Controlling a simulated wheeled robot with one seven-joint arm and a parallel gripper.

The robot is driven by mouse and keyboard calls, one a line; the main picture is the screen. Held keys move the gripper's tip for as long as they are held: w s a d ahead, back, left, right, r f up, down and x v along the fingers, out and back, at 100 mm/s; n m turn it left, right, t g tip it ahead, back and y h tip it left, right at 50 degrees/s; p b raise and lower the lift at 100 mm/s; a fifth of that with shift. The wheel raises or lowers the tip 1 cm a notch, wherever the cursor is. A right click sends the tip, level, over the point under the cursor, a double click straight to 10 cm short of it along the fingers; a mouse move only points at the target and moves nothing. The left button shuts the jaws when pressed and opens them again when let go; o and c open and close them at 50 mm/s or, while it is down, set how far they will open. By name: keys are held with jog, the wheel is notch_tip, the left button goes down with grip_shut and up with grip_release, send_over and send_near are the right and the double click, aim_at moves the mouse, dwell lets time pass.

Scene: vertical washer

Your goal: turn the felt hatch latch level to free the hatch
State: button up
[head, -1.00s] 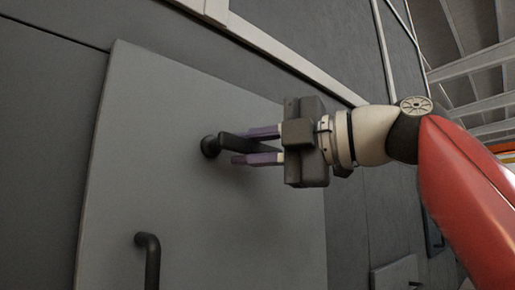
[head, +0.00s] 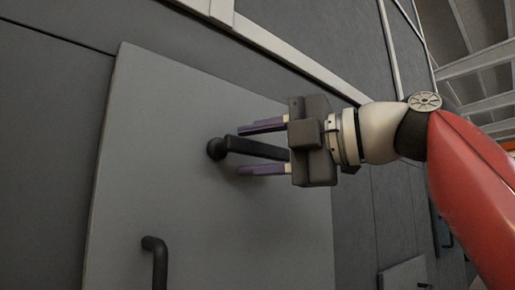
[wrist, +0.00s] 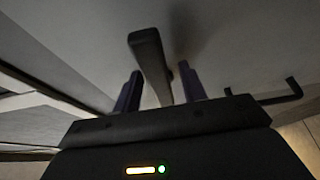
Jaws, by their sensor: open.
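The hatch latch (head: 255,147) is a black lever with a round pivot at its left end, on a grey hatch panel (head: 190,215). In the head view it points right, sloping slightly down. My gripper (head: 240,150) is open, with one purple finger above the lever and one below, and gaps show on both sides. In the wrist view the lever (wrist: 150,60) stands between the two spread fingers of my gripper (wrist: 160,72), apart from the right one.
A black fixed handle (head: 157,260) sticks out of the panel below the latch. It also shows in the wrist view (wrist: 275,98). A pale rail (head: 280,48) runs along the wall above the panel. The panel's left part is clear.

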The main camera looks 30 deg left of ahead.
jog(key=d+b, duration=0.1)
jog(key=d, duration=0.7)
dwell(0.5)
